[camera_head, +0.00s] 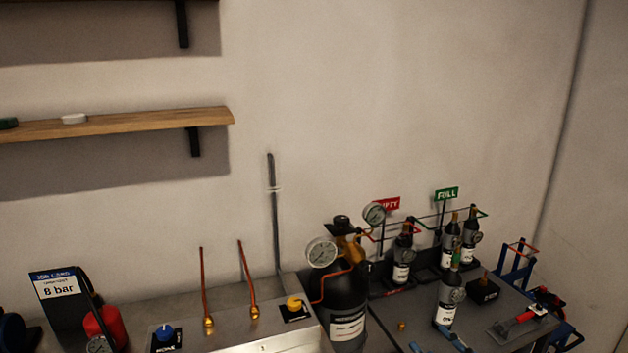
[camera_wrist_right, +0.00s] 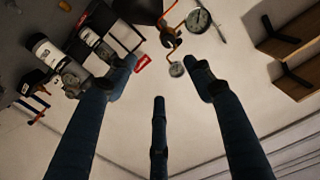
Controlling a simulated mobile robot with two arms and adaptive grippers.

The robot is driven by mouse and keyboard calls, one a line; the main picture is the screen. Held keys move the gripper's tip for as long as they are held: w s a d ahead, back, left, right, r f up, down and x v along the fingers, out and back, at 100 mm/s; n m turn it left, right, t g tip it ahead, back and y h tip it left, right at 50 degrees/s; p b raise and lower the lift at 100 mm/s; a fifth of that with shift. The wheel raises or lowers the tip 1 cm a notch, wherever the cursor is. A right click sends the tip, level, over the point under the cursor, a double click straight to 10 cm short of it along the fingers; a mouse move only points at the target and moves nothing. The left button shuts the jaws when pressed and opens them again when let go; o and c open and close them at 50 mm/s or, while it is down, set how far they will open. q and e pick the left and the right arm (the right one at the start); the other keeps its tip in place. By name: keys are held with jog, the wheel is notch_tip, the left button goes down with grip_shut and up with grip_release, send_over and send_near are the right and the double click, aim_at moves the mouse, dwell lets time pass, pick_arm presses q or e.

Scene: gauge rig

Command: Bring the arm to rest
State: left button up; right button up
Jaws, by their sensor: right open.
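My right gripper (camera_wrist_right: 160,78) is open in the wrist view. Its three blue fingers are spread, with nothing between them. In the head view, blue parts that look like its fingertips (camera_head: 455,339) show at the bottom edge, in front of the bench with the small bottles. The rest of that arm is out of the frame. I do not see my left gripper.
A large black cylinder (camera_head: 346,305) with gauges stands left of the blue fingertips. A small bottle (camera_head: 446,303) stands just behind them. More bottles stand by a green FULL sign (camera_head: 447,194). A wooden shelf (camera_head: 150,121) hangs at left. The wall above the bench is bare.

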jog(key=s+d+f+m+g+h, duration=0.1)
jog(key=d+f+g+h, duration=0.15)
jog(key=f, duration=0.85)
jog(key=s+d+f+g+h, duration=0.1)
jog(key=d+f+h, duration=0.15)
jog(key=f, duration=0.75)
jog(key=s+d+f+g, duration=0.15)
jog(key=s+f, duration=0.25)
jog(key=f, duration=0.5)
jog(key=s+d+f+g, duration=0.1)
jog(key=s+f+g, duration=0.1)
jog(key=s+f, duration=0.45)
jog(key=s+a+f+n+g+h, duration=0.1)
jog(key=s+a+f+g, duration=0.1)
jog(key=s+f, duration=0.7)
jog(key=s+a+f+g, duration=0.2)
jog(key=s+f+g, duration=0.1)
jog(key=s+f, duration=0.65)
jog(key=s+a+f+g, duration=0.2)
jog(key=s+f, duration=0.1)
jog(key=s, duration=0.5)
jog(key=s+a+f+n+g, duration=0.1)
jog(key=s+a+f, duration=0.2)
jog(key=s, duration=0.6)
jog(key=shift+f+n+g+b, duration=0.2)
jog(key=shift+n+g+b, duration=0.1)
jog(key=shift+g+b, duration=0.1)
